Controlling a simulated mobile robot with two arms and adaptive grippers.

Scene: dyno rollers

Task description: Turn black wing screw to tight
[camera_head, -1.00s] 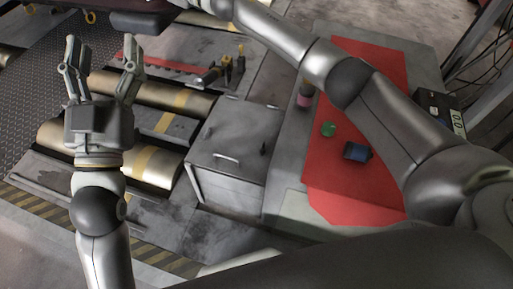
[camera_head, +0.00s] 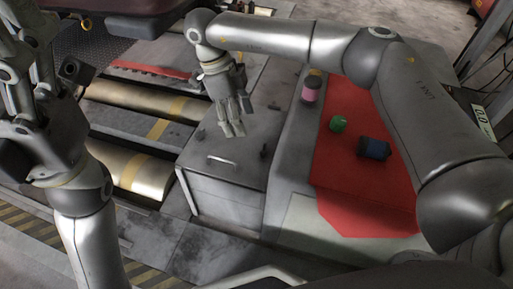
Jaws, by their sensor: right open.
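My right gripper (camera_head: 236,118) hangs over the back of a grey metal box (camera_head: 220,187), its fingers pointing down. It is open, and I see nothing between its fingers. A small dark upright piece (camera_head: 264,151) stands on the box top, right of the gripper and apart from it. It may be the black wing screw, but it is too small to tell its shape or angle. My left gripper (camera_head: 30,65) is raised close to the camera at the upper left, fingers up. It looks open and empty, and is far from the box.
A red mat (camera_head: 365,200) lies on the grey bench to the right. It bears a green item (camera_head: 338,123) and a blue-black item (camera_head: 374,148). A pink-and-dark container (camera_head: 312,88) stands on the bench beside it. Metal rollers (camera_head: 140,100) lie left of the box.

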